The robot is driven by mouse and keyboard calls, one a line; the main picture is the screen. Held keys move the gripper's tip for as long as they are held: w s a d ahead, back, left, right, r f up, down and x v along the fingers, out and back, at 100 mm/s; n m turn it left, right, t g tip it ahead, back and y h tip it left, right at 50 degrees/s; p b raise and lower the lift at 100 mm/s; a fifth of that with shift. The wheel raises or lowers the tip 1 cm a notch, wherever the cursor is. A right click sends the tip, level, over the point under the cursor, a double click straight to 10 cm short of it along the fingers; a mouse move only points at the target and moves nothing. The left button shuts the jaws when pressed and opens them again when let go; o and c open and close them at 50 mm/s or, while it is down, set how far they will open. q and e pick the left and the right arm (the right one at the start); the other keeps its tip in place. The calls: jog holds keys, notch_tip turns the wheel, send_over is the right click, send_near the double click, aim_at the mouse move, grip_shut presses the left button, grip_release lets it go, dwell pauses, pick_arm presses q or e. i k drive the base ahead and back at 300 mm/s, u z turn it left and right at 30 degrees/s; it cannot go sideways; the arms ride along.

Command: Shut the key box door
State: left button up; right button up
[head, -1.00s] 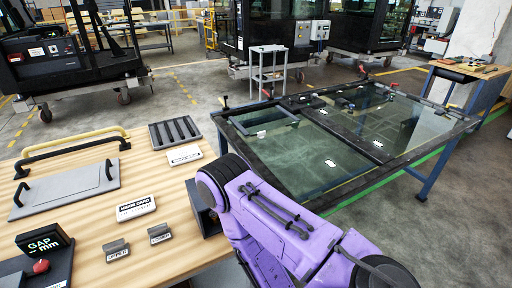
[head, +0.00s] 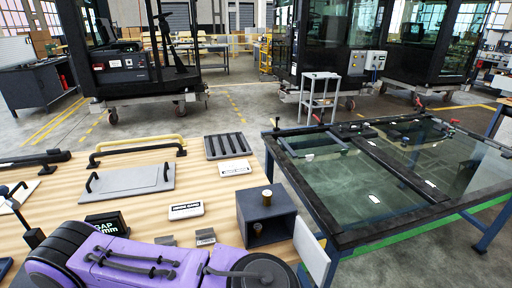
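The key box (head: 282,212) is a dark grey box near the right edge of the wooden table, its open front facing me. A pale panel that looks like its door (head: 311,251) stands swung out at the box's right side, so the box is open. A small brass piece (head: 257,229) shows inside the box. A purple arm of mine crosses the bottom of the head view, in front of the box. Neither gripper is visible.
A glass panel table (head: 365,205) stands to the right. On the wooden table (head: 215,190) are a grey plate with handles (head: 130,180), a slotted dark tray (head: 227,146), a small sign (head: 186,210) and a gap gauge (head: 107,224). Bare wood lies left of the box.

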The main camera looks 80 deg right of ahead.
aim_at(318, 261)
jog(key=k, duration=1.45)
jog(key=z, duration=1.85)
jog(key=i, duration=0.5)
jog(key=u, duration=0.05)
